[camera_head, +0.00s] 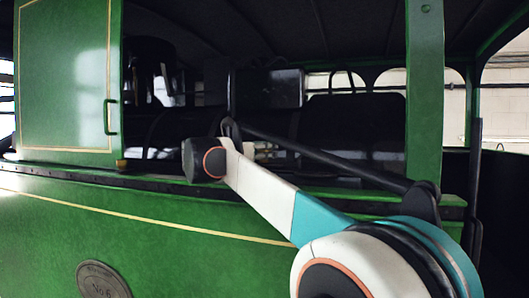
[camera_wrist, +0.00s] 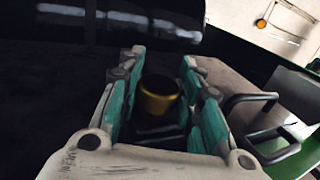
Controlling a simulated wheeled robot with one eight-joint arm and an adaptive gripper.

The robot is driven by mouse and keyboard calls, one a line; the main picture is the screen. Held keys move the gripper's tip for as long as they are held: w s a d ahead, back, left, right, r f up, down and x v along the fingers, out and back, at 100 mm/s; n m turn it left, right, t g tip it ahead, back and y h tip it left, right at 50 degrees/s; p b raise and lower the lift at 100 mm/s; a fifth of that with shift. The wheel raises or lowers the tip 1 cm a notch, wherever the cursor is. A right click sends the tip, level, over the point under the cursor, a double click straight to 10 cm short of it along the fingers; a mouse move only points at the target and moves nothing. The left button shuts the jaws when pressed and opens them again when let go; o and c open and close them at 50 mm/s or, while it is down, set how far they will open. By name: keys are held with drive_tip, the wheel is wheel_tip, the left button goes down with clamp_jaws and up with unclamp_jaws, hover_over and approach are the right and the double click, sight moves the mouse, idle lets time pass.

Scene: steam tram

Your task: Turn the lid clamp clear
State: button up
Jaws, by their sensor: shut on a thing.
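In the wrist view my gripper (camera_wrist: 163,58) points into a dark area, with its two teal fingers on either side of a brass-coloured round piece (camera_wrist: 159,97). It is shut on this piece, which looks to be part of the lid clamp. The clamp's lower part and the lid are too dark to make out. In the head view my arm reaches over the green side panel into the dark cab, and the gripper and the clamp cannot be made out there.
The green side panel (camera_head: 140,220) and a green upright post (camera_head: 425,90) stand close to my arm. A green door panel (camera_head: 65,75) with a handle is at the left. Black bar handles (camera_wrist: 270,140) lie right of my gripper, and a dark cylinder (camera_wrist: 120,22) crosses ahead.

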drive_tip(key=n+t+y+b, duration=0.1)
drive_tip(key=y, duration=0.1)
drive_tip(key=n+t+y+b, duration=0.1)
drive_tip(key=n+t+y, duration=0.1)
drive_tip(key=shift+d+f+n+y, duration=0.15)
drive_tip(key=shift+n+y, duration=0.15)
drive_tip(key=n+y, duration=0.1)
drive_tip(key=y, duration=0.1)
drive_tip(key=n+t+y, duration=0.1)
drive_tip(key=n+y, duration=0.1)
drive_tip(key=y, duration=0.1)
drive_tip(key=shift+n+t+y, duration=0.3)
drive_tip(key=n+y, duration=0.4)
drive_tip(key=y, duration=0.2)
drive_tip(key=shift+n+g+y, duration=1.2)
drive_tip(key=shift+n+y, duration=0.4)
drive_tip(key=shift+y, duration=0.8)
drive_tip(key=shift+a, duration=0.2)
drive_tip(key=o, duration=1)
